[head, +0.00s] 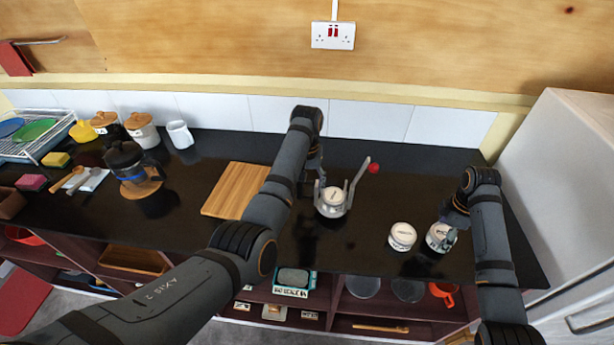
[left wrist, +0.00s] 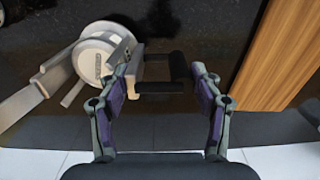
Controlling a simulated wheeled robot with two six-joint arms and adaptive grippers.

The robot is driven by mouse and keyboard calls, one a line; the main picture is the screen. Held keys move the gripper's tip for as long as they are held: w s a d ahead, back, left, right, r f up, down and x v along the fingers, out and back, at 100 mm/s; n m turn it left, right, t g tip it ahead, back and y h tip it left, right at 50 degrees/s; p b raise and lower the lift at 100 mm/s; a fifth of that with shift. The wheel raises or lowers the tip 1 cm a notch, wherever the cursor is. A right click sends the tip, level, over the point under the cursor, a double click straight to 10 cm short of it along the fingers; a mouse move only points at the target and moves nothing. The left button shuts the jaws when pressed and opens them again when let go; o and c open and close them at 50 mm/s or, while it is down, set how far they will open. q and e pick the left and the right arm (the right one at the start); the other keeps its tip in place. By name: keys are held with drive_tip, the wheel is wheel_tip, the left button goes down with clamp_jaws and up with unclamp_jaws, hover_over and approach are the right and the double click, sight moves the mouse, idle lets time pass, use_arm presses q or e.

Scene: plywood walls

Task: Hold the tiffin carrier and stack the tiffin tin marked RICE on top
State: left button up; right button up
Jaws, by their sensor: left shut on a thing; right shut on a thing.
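The tiffin carrier (head: 331,208) stands on the dark counter, with a pale metal frame, a round white-topped tin inside and a lever ending in a red knob (head: 374,168). My left gripper (head: 317,177) is shut on the carrier's side handle; in the left wrist view its fingers (left wrist: 162,88) close on the dark handle, beside the carrier (left wrist: 98,55). My right gripper (head: 449,228) is shut on a round tiffin tin (head: 436,239) at the counter's front right. A second round tin (head: 402,236) stands left of it. The lid labels are too small to read.
A wooden board (head: 234,190) lies left of the carrier, partly behind my left arm. A coffee pot (head: 128,165), jars (head: 141,130) and a dish rack (head: 40,140) are further left. The counter between the carrier and the two tins is clear. A white cabinet (head: 565,170) stands at the right.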

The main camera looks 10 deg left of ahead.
use_arm(q)
drive_tip(key=shift+f, duration=1.3)
drive_tip(key=o, duration=1.9)
drive_tip(key=shift+s, duration=0.1)
wheel_tip(320, 180, up, 12)
drive_tip(key=shift+f, duration=0.1)
drive_tip(key=shift+c, duration=0.3)
